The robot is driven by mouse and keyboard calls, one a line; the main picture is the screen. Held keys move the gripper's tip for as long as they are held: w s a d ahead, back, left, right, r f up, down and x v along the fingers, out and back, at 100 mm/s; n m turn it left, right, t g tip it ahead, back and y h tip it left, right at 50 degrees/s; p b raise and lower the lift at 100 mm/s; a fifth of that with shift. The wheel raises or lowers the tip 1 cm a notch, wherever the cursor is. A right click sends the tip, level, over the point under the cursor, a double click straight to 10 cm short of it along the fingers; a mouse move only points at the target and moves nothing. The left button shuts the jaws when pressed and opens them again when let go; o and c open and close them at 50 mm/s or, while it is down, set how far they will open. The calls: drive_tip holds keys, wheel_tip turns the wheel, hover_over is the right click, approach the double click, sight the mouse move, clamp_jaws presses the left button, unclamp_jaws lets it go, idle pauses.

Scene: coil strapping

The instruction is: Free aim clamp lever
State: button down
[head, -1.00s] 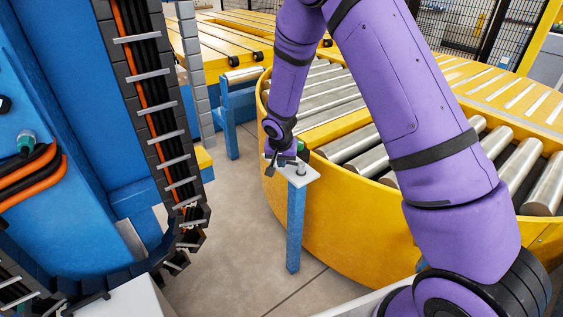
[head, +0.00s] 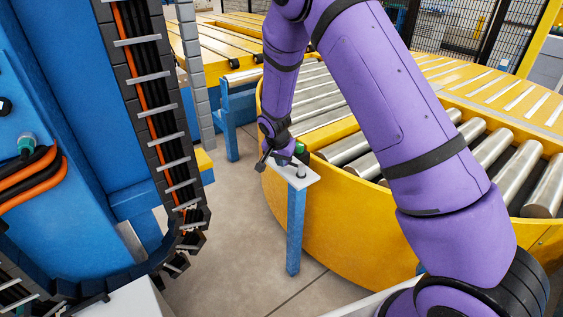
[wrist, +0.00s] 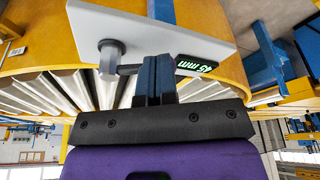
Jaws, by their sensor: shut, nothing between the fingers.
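A small white plate (head: 306,178) stands on a blue post in the head view. The clamp on it shows as a short grey knob (wrist: 109,60) in the wrist view. A dark lever (wrist: 130,70) runs sideways from the knob toward my fingers. My gripper (wrist: 155,78) has its two blue fingers together, with nothing seen between them. The fingers are at the lever's outer end; I cannot tell whether they touch it. In the head view my gripper (head: 268,155) is at the plate's left end. A display (wrist: 193,66) with green digits, apparently 45 mm, is beside the fingers.
A curved yellow roller conveyor (head: 335,215) stands right behind the plate. A blue machine frame (head: 60,110) with a cable chain (head: 160,110) fills the left. Bare floor (head: 235,230) lies between them.

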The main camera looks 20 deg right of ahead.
drive_tip(key=shift+w+d+m+g+h, duration=0.3)
drive_tip(key=shift+w+m, duration=0.25)
drive_tip(key=shift+m, duration=0.5)
drive_tip(key=shift+w+d+m+g+h, duration=0.15)
drive_tip(key=shift+w+d+m, duration=0.3)
drive_tip(key=shift+m, duration=0.6)
drive_tip(key=shift+w, duration=0.1)
